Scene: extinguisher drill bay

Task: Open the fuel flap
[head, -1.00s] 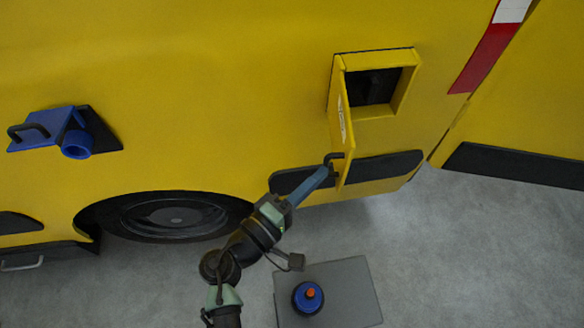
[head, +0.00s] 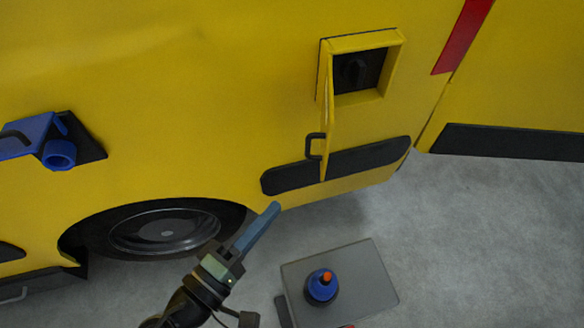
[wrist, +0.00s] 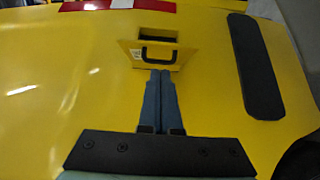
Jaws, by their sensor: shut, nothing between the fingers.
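The yellow fuel flap (head: 328,115) stands swung out from the left edge of a square recess in the yellow vehicle side. Its black handle (head: 315,146) is on the flap's outer face. Inside the recess is a dark round cap (head: 354,73). My gripper (head: 276,208) is shut and empty, below and left of the flap, apart from the handle. In the wrist view the shut fingers (wrist: 160,75) point toward the flap (wrist: 150,56) and its handle (wrist: 158,52), with the recess partly visible behind.
A grey board (head: 365,275) with a blue, orange-topped object (head: 321,287) is on the floor at right of my arm. A wheel (head: 166,232) is at left. A blue flap with a blue spout (head: 59,154) juts out farther left. Floor at right is clear.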

